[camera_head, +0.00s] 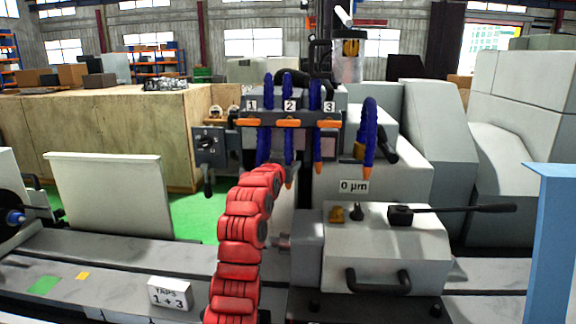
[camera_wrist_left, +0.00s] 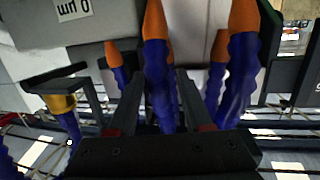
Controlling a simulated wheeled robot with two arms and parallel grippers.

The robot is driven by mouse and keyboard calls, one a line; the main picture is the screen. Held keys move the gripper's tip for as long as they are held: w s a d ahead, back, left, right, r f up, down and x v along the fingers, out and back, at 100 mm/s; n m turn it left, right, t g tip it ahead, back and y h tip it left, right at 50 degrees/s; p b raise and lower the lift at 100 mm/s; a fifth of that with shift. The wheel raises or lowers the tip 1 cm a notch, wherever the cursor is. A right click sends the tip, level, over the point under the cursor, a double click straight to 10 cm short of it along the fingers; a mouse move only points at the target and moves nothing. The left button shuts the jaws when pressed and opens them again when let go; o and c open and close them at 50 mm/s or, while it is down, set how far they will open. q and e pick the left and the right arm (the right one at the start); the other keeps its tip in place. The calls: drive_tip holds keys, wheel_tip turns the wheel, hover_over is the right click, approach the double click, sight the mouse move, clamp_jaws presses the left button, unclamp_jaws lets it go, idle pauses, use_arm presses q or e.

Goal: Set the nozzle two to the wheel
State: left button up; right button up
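Several blue hoses with orange tips hang from a rail marked 1, 2 and 3; nozzle two's hose (camera_head: 288,142) is the middle marked one. Nozzle three's hose (camera_head: 315,130) is to its right, nozzle one's hose (camera_head: 264,140) to its left. My red left arm rises below them and covers part of that area; its gripper is not clear in the head view. In the left wrist view, which looks upside down, my left gripper (camera_wrist_left: 160,85) has its fingers apart, with a blue hose (camera_wrist_left: 157,62) between them. I cannot tell that hose's number. No grinding wheel is clearly visible. My right gripper is out of view.
A sign reading 0 µm (camera_head: 354,187) is on the machine, right of the hoses. Below it stands a grey unit with a black lever (camera_head: 455,209). A TAPS 1 + 3 card (camera_head: 170,293) stands on the machine bed. A light blue upright (camera_head: 553,245) is at right.

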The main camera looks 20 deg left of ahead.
use_arm(q)
drive_tip(key=shift+o, duration=0.2)
drive_tip(key=shift+s, duration=0.15)
drive_tip(key=shift+s+r, duration=0.1)
drive_tip(key=shift+s, duration=0.2)
drive_tip(key=s+d+r+b, duration=0.1)
drive_tip(key=s+b, duration=0.4)
drive_tip(key=s, duration=1.1)
drive_tip(key=shift+s+d+r, duration=0.15)
drive_tip(key=shift+d+r, duration=0.1)
drive_tip(key=shift+r, duration=0.3)
drive_tip(key=shift+r, duration=0.1)
